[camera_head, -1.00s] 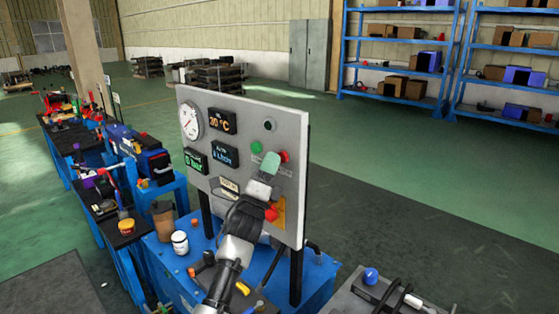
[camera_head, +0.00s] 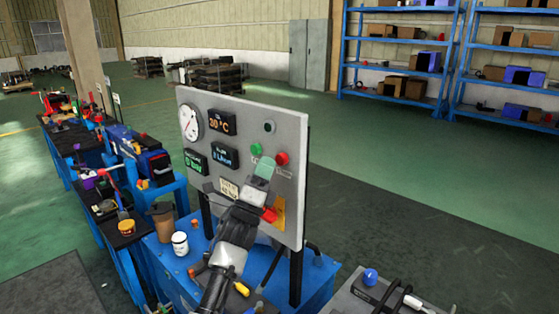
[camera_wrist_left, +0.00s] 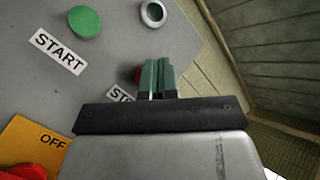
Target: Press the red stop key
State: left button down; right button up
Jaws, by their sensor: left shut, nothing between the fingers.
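The red stop key (camera_head: 281,158) is a round button on the upright grey panel (camera_head: 288,125), right of the green start button (camera_head: 257,148). In the left wrist view the stop key (camera_wrist_left: 137,75) shows only as a red sliver left of my fingers, which hide the rest, and the STOP label is partly covered. My left gripper (camera_head: 267,163) is shut and empty, its green fingers in front of the panel just left of and below the stop key in the head view. I cannot tell whether they touch it. My right gripper is not in view.
A red switch (camera_head: 270,214) on a yellow plate (camera_head: 279,217) sits low on the panel, close to my left arm. A gauge (camera_head: 190,121) and several displays fill the panel's left side. A brown cup (camera_head: 162,220) and a white jar (camera_head: 180,243) stand on the blue bench.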

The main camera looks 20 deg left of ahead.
pick_arm(q)
jog(key=shift+y, duration=0.3)
jog(key=s, duration=0.1)
jog(key=s+a+p, duration=0.1)
jog(key=s, duration=0.2)
jog(key=shift+s+a, duration=0.3)
jog(key=shift+s, duration=0.1)
dwell(0.3)
